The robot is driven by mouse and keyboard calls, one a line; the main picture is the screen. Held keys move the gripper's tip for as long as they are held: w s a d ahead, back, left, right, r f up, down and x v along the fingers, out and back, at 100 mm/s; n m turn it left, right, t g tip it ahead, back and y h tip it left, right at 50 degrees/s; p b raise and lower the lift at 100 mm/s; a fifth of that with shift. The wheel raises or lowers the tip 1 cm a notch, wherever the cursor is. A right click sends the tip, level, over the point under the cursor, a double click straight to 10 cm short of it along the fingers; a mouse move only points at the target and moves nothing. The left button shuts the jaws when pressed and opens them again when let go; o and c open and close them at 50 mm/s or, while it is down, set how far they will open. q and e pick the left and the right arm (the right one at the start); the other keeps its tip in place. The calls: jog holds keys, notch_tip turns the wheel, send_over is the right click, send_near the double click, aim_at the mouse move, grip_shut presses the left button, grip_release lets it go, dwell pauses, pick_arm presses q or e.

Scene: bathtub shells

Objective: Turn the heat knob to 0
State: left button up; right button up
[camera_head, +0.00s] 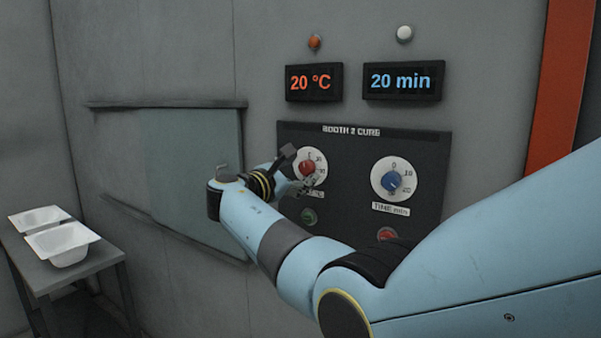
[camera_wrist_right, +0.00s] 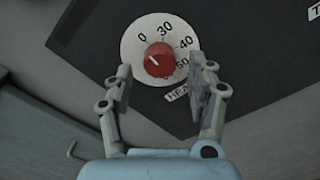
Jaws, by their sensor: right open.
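The red heat knob (camera_head: 307,167) sits on a white dial at the left of the dark control panel (camera_head: 350,137). In the right wrist view the red knob (camera_wrist_right: 160,60) is in the middle of its dial (camera_wrist_right: 133,45), with numbers 0, 30, 40 and more around it. A light pointer mark on the knob is turned toward the 0 side. My right gripper (camera_wrist_right: 160,82) is open, its two fingers on either side of the lower part of the dial, apart from the knob. In the head view my right gripper (camera_head: 303,178) is partly hidden by my wrist. My left gripper is not in view.
A blue time knob (camera_head: 392,182) is to the right. Displays above read 20 °C (camera_head: 314,82) and 20 min (camera_head: 403,81). A green button (camera_head: 309,216) and a red button (camera_head: 387,234) sit below the knobs. White tub shells (camera_head: 62,243) stand on a table at left.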

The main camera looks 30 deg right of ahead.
jog(key=v, duration=0.6)
jog(key=shift+a, duration=0.1)
jog(key=s+d+f+n+g+y+b, duration=0.1)
jog(key=s+f+y+b, duration=0.15)
jog(key=s+f, duration=1.05)
jog(key=s+d+f+n+g+y+b, duration=0.15)
jog(key=s+f+b, duration=0.3)
jog(key=f, duration=1.75)
jog(key=s+d+f+n+g+y+b, duration=0.1)
jog(key=s+f+y+b, duration=0.1)
jog(key=s+f, duration=1.15)
jog(key=s+a+f+m+y+b, duration=0.2)
jog(key=s+f+m, duration=0.4)
jog(key=s+f, duration=0.3)
jog(key=s+a+f+m+g+y+b, duration=0.1)
jog(key=s+f+m+y, duration=0.3)
jog(key=s+f, duration=0.5)
jog(key=s+a+f+m+g+y+b, duration=0.1)
jog(key=s+a+f+m+y+b, duration=0.1)
jog(key=s+f+m, duration=0.6)
jog(key=s+a+f+y, duration=0.1)
jog(key=s+a, duration=0.1)
jog(key=s, duration=0.2)
jog(key=shift+s+f+y+b, duration=0.3)
jog(key=shift+s+f+y, duration=0.05)
jog(key=shift+s+y, duration=0.05)
